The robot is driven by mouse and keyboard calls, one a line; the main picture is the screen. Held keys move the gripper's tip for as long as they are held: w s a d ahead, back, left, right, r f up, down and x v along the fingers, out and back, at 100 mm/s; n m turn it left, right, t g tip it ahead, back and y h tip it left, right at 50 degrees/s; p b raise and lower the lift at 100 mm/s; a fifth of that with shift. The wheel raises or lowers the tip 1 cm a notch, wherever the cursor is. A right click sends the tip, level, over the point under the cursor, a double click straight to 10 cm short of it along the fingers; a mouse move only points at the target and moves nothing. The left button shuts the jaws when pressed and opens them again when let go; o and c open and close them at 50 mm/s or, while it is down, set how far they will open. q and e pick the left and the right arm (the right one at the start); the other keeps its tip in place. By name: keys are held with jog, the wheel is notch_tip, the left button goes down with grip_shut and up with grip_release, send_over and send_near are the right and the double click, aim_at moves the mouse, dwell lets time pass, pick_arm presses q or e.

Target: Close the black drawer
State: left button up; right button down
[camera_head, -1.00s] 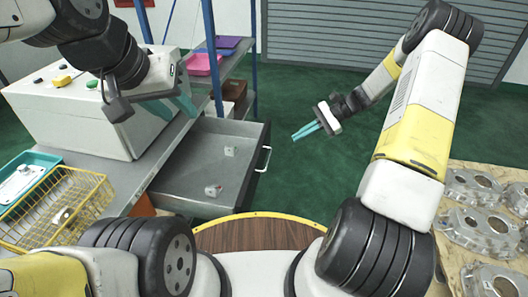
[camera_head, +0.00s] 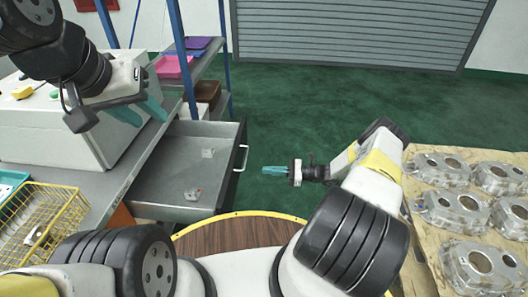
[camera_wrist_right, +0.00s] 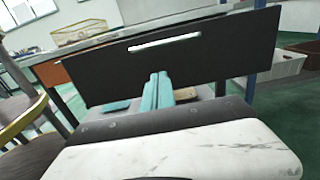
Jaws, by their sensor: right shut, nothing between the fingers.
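The black drawer (camera_head: 150,183) is pulled out of the grey bench, with two small metal pieces inside. Its front panel carries a pale handle (camera_head: 240,158). In the right wrist view the dark drawer front (camera_wrist_right: 110,72) fills the upper middle, with its handle (camera_wrist_right: 165,42) above my fingertips. My right gripper (camera_head: 275,170) is shut and empty, just right of the drawer front and pointing at it; I cannot tell whether it touches. It also shows in the wrist view (camera_wrist_right: 158,88). My left gripper (camera_head: 138,112) has its teal fingers apart, above the bench beside the white box.
A white box (camera_head: 60,130) and a yellow wire basket (camera_head: 50,225) stand on the bench. Blue-posted shelves with trays rise behind the drawer. A table with several aluminium castings (camera_head: 455,211) is at the right. Green floor is clear beyond the drawer.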

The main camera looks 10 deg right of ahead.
jog(key=x, duration=1)
jog(key=shift+a, duration=0.1)
